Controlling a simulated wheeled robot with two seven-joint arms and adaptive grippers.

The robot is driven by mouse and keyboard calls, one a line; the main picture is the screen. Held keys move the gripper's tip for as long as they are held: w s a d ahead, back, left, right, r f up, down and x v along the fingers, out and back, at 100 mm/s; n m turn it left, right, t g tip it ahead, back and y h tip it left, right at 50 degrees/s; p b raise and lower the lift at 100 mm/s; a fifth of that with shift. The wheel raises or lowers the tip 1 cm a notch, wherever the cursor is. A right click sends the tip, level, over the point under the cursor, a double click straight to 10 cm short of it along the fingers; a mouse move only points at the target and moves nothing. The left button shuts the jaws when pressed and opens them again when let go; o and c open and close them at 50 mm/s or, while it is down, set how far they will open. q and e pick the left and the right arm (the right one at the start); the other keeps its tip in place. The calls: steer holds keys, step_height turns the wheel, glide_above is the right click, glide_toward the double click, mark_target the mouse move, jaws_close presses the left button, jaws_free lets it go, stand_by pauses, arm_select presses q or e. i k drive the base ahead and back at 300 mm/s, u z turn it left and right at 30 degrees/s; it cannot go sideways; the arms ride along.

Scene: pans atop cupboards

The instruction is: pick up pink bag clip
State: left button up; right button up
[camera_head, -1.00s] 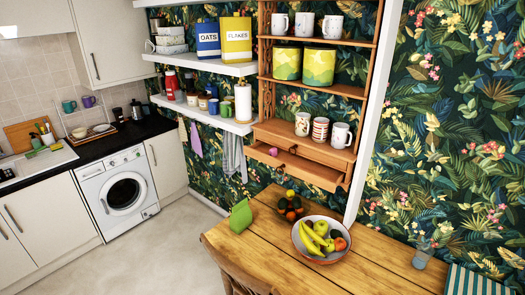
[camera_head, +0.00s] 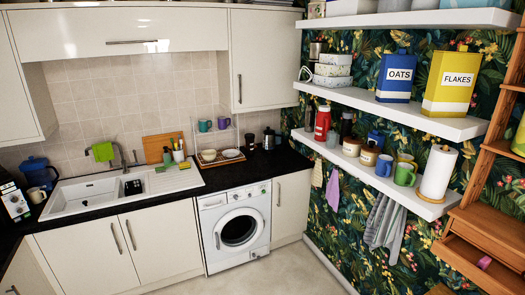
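A small pink object (camera_head: 484,262), which looks like the pink bag clip, lies in the open drawer (camera_head: 468,268) of the wooden shelf unit at the lower right edge of the view. It is small, so its exact shape is hard to tell. Neither of my grippers shows in the view.
White wall shelves hold an oats box (camera_head: 396,77), a flakes box (camera_head: 452,80), mugs and a paper towel roll (camera_head: 437,174). A washing machine (camera_head: 235,228) stands under the black counter, with a white sink (camera_head: 105,192) to its left. Some pale floor shows in front.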

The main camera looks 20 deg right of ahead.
mark_target(484, 264)
steer(key=z, duration=0.2)
steer(key=i, duration=1.7)
steer(key=z, duration=1.15)
steer(key=i, duration=0.9)
steer(key=z, duration=1)
